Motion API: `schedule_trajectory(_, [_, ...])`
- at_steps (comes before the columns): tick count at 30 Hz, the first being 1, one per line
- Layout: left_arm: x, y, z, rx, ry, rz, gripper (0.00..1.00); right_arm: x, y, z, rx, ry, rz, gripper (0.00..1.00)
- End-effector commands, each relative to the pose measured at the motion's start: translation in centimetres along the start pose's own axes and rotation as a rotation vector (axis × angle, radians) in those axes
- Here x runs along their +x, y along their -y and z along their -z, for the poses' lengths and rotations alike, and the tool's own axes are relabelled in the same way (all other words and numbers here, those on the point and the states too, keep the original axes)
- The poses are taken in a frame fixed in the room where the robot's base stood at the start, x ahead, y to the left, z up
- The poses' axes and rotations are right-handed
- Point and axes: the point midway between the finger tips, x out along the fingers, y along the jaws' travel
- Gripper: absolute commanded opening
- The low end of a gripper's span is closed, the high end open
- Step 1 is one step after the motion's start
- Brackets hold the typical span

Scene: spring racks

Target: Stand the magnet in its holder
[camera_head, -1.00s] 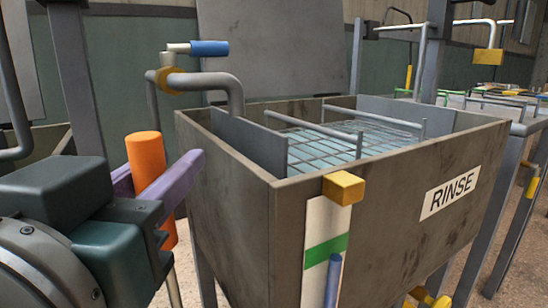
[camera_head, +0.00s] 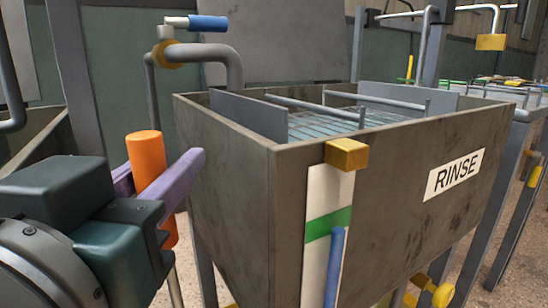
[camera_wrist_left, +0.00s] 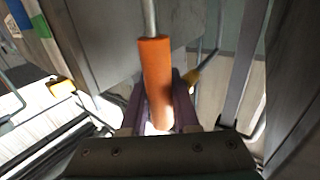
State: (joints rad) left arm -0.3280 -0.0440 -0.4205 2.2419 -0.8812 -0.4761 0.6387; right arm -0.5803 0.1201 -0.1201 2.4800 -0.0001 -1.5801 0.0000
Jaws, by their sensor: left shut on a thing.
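An orange cylindrical handle with a thin metal rod below it, which I take for the magnet (camera_head: 147,158), stands close to upright in my left gripper (camera_head: 160,172). The two purple fingers are shut on it, one on each side. In the left wrist view the orange handle (camera_wrist_left: 156,75) lies between the purple fingers (camera_wrist_left: 158,112), with its rod running to the top edge. The rod's far end is hidden or out of view. I cannot make out a holder for it with certainty. My right gripper is not in view.
A brown rinse tank (camera_head: 235,195) stands just right of my left gripper, with a wire rack (camera_head: 330,122) inside. A yellow block (camera_head: 346,154) and a blue rod (camera_head: 335,265) are at its front. A pipe with a blue-handled tap (camera_head: 207,22) rises behind.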

Motion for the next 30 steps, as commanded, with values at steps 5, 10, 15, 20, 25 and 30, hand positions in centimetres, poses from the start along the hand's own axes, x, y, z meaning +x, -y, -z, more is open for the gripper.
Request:
schedule_trajectory(5, [0.0, 0.0, 0.0, 0.000, -0.003, 0.000, 0.00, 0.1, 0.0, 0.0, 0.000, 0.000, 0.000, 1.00])
schedule_trajectory(10, [0.0, 0.0, -0.5, 0.000, -0.002, 0.000, 0.00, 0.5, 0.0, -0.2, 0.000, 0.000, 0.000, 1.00])
schedule_trajectory(15, [0.0, 0.0, -1.0, 0.000, -0.003, 0.000, 0.00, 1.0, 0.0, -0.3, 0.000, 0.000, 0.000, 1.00])
schedule_trajectory(20, [0.0, 0.0, -1.5, 0.000, -0.003, -0.001, 0.00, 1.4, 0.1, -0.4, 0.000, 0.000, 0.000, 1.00])
schedule_trajectory(25, [0.0, 0.0, -2.0, 0.000, -0.003, -0.001, 0.00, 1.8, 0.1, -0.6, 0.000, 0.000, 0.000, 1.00])
schedule_trajectory(30, [0.0, 0.0, -2.5, 0.000, -0.003, 0.000, 0.00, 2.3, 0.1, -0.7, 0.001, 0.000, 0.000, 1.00])
